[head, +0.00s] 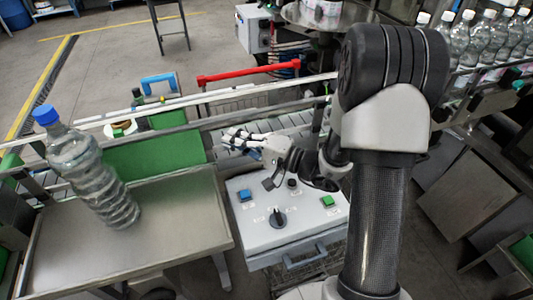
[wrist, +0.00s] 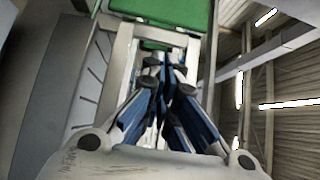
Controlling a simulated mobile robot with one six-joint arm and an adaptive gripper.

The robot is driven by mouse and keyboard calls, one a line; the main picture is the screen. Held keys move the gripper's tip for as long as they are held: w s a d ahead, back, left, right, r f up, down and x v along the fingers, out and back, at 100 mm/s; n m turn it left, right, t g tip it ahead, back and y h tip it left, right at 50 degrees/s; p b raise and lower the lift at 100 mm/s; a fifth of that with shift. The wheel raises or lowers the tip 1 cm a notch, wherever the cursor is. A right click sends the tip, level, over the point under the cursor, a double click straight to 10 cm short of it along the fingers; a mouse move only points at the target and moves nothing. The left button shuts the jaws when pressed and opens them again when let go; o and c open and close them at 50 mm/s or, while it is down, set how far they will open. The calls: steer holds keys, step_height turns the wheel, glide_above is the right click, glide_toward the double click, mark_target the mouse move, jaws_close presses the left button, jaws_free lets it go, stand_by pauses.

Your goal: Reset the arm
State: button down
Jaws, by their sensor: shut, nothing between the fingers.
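My arm (head: 375,220) rises at the right of the head view and bends down behind the control box. My gripper (head: 230,138) is shut and empty, pointing left above the conveyor, just behind the control box (head: 290,240). In the wrist view its fingers (wrist: 164,68) meet in the middle with nothing between them. The box carries a blue button (head: 245,195), a green button (head: 327,201) and a black knob (head: 278,217). My arm hides part of the box's right side.
A clear bottle with a blue cap (head: 88,172) stands on the metal table (head: 180,225) at the left. A red bar (head: 247,72) lies beyond the conveyor rails (head: 225,118). Several white-capped bottles (head: 483,38) line the back right. Open floor lies at the far left.

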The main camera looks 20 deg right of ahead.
steer(key=v, duration=0.9)
steer(key=s+a+n+g, duration=0.2)
steer(key=s+a+g, duration=0.1)
steer(key=s+a, duration=0.1)
steer(key=s+a+r+n+g, duration=0.1)
steer(key=s+a+n+g, duration=0.1)
steer(key=s+a+g, duration=0.2)
steer(key=s+a+r+n+g, duration=0.1)
steer(key=s+a+n+g, duration=0.1)
steer(key=s+a+g, duration=0.2)
steer(key=shift+s+a+r+n+h+b, duration=0.2)
steer(key=shift+s+a+n+h+b, duration=0.15)
steer(key=shift+s+a, duration=0.45)
steer(key=s+d+f+n+g+h, duration=0.2)
steer(key=s+h, duration=0.4)
steer(key=s, duration=0.1)
steer(key=d+r+t+h+b, duration=0.1)
steer(key=d+r+t+h, duration=0.3)
steer(key=d+h, duration=0.2)
steer(key=shift+s+d+t, duration=0.25)
steer(key=shift+d+t, duration=0.15)
steer(key=shift+d, duration=0.35)
